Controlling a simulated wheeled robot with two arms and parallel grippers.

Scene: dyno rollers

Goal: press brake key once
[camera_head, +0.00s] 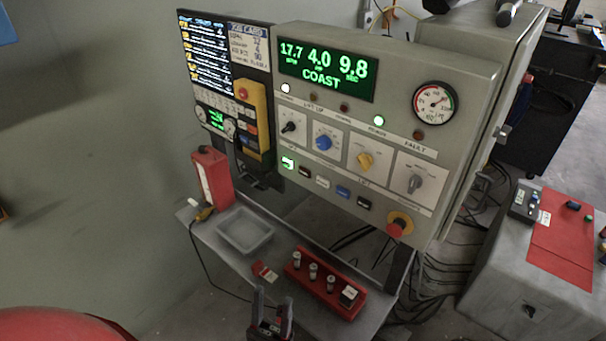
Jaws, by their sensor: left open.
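The control panel (390,95) stands upright above a shelf. My left gripper (271,305) is open at the bottom, below the panel and apart from the keys. My right gripper is not in view.
A red emergency button (399,224) sits at the panel's lower right. On the shelf (300,308) are a grey tray (245,231), a red holder (318,290) with small cylinders and a red box (214,177). A yellow pendant (253,112) hangs left of the panel.

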